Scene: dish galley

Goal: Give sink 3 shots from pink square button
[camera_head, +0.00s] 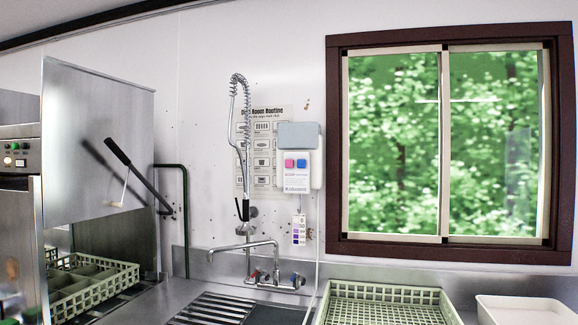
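A white and grey dispenser (297,138) hangs on the back wall, left of the window. It has a pink square button (289,163) and, just to its right, a blue button (302,163). A thin tube runs down from it towards the sink. The sink (270,315) shows only in part at the bottom edge, beside a ridged drainboard (214,309). A faucet (245,249) and a tall spring spray hose (240,130) stand behind it. Neither gripper is in view.
A pale green rack (385,292) and a white tub (525,309) stand to the right of the sink. A steel dishwasher (95,140) with a raised hood and a black handle (117,151) stands at left, with another green rack (95,277) inside. The wall before the buttons looks clear.

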